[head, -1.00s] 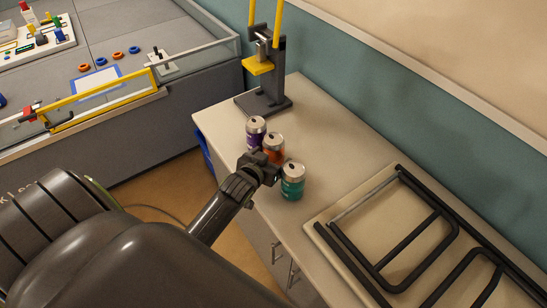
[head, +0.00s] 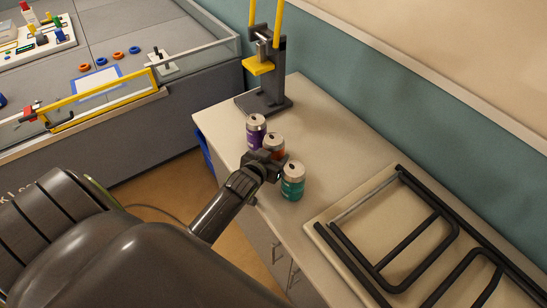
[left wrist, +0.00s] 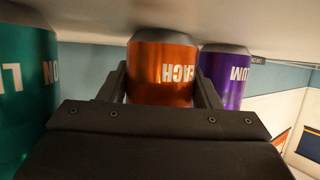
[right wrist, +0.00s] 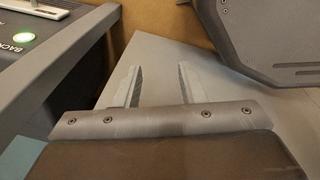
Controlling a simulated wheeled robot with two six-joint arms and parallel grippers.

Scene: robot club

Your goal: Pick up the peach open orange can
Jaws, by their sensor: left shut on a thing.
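The orange can (head: 276,142), lettered with "EACH" visible in the left wrist view (left wrist: 164,73), stands between a purple can (head: 256,132) and a teal can (head: 292,182) on the counter. My left gripper (head: 272,164) is shut on the orange can, with one finger on each side of it. The gripper hides its lower part in the head view. I see no clear gap between its base and the counter. The purple can (left wrist: 222,78) is close beside one finger. My right gripper (right wrist: 160,86) is open and empty.
The counter (head: 330,145) is clear to the right of the cans. A black and yellow press-like stand (head: 265,85) is behind them. Black metal frames (head: 400,235) lie on a board at the right. The counter's front edge is close to the cans.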

